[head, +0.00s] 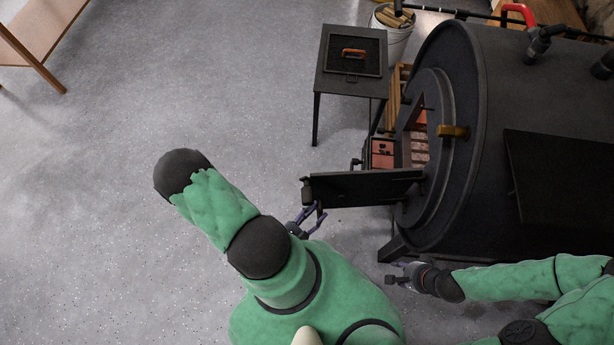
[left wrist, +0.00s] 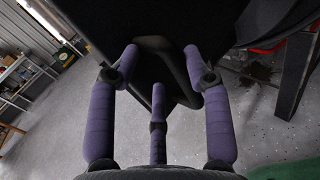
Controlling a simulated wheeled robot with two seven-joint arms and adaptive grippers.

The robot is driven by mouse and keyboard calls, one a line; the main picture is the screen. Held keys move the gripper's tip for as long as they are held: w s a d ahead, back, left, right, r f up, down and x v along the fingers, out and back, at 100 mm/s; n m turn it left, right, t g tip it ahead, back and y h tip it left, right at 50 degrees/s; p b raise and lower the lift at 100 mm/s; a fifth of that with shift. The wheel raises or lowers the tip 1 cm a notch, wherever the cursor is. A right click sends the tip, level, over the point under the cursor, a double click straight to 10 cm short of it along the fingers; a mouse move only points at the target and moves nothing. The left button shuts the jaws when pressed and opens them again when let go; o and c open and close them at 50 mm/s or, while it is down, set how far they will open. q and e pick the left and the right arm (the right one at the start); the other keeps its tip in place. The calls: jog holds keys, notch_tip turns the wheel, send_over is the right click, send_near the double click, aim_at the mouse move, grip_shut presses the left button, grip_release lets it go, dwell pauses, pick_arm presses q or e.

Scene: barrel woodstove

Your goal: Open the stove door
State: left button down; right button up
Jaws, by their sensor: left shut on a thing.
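The black barrel stove (head: 470,140) stands at the right. Its dark door (head: 365,188) is swung out to the left, and the opening shows reddish brick (head: 420,145) inside. My left gripper (head: 309,215) has its purple fingers at the door's free end, by the handle (head: 306,191). In the left wrist view, my left gripper (left wrist: 160,75) is shut on the dark handle (left wrist: 165,52), with the black door panel (left wrist: 140,18) behind it. My right gripper (head: 396,272) is low beside the stove's front leg, apart from the door; its fingers are too small to read.
A small black side table (head: 345,85) with an orange-handled lid stands behind the door. A metal bucket of wood (head: 397,38) is further back. A brass-coloured latch (head: 452,131) is on the stove front. Grey floor (head: 190,90) at the left is clear.

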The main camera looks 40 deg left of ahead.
pick_arm(q)
jog(key=d, duration=0.1)
jog(key=d+h, duration=0.1)
jog(key=d, duration=0.1)
jog(key=shift+s+d+r, duration=0.1)
jog(key=shift+r, duration=0.25)
jog(key=c, duration=1)
grip_release()
jog(key=shift+c, duration=0.2)
jog(key=shift+o, duration=0.5)
jog(key=shift+w+d, duration=0.2)
jog(key=shift+w, duration=0.05)
jog(key=shift+f, duration=0.1)
jog(key=shift+c, duration=0.5)
jog(key=shift+a+f, duration=0.1)
jog(key=shift+a, duration=0.25)
jog(key=shift+s+a+f, duration=0.1)
jog(key=shift+s+a, duration=0.05)
jog(key=shift+a, duration=0.15)
